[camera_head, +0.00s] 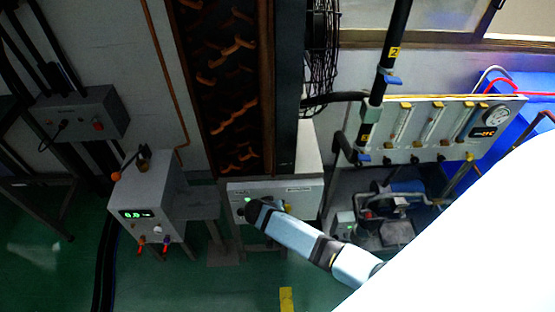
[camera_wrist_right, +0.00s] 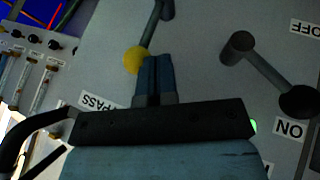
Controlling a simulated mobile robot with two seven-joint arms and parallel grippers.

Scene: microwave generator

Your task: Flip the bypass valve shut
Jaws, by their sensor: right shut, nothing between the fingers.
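The bypass valve is a grey lever with a round yellow knob (camera_wrist_right: 134,60) on a light grey panel (camera_wrist_right: 205,25). A partly covered label ending in "PASS" (camera_wrist_right: 98,101) is near it. My right gripper (camera_wrist_right: 152,62) is shut and empty, its fingertips right beside the yellow knob on its right side in the right wrist view. I cannot tell whether they touch it. In the head view my right gripper (camera_head: 254,208) is at the front of the panel box (camera_head: 300,190). My left gripper is not in view.
A black-ended lever (camera_wrist_right: 268,72) between ON and OFF labels is on the same panel, right of the gripper. A flowmeter panel (camera_head: 430,128) stands to the right in the head view. A grey box with a green display (camera_head: 137,214) stands to the left.

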